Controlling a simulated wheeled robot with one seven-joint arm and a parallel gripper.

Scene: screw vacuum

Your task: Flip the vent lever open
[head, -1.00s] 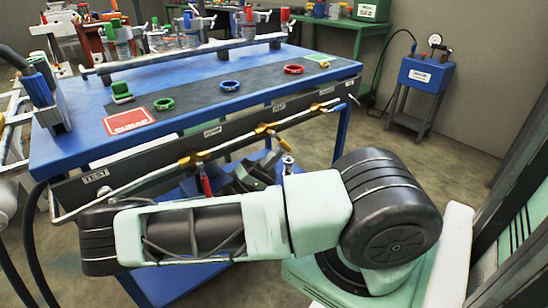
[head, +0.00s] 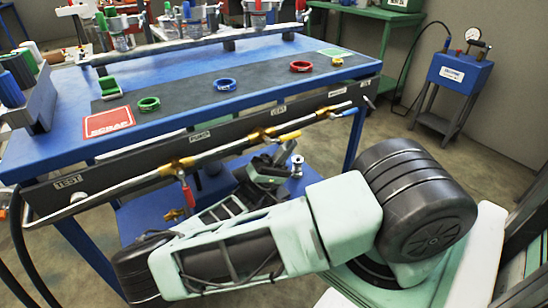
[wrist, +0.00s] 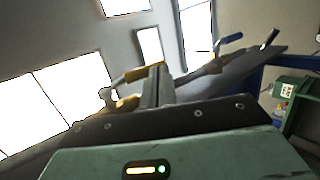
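The vent lever (head: 288,136) has a yellow handle and sits on the brass valve under the VENT label (head: 278,110). Its handle lies along the metal pipe, pointing right. My gripper (head: 266,163) is just below that valve, in front of the bench's dark front panel.
A red lever (head: 187,196) hangs down on the valve to the left. A blue lever (head: 346,113) lies along the pipe to the right. Coloured rings and a red scrap mat (head: 109,122) lie on the blue bench (head: 190,62). A blue gauge unit (head: 461,74) stands at right.

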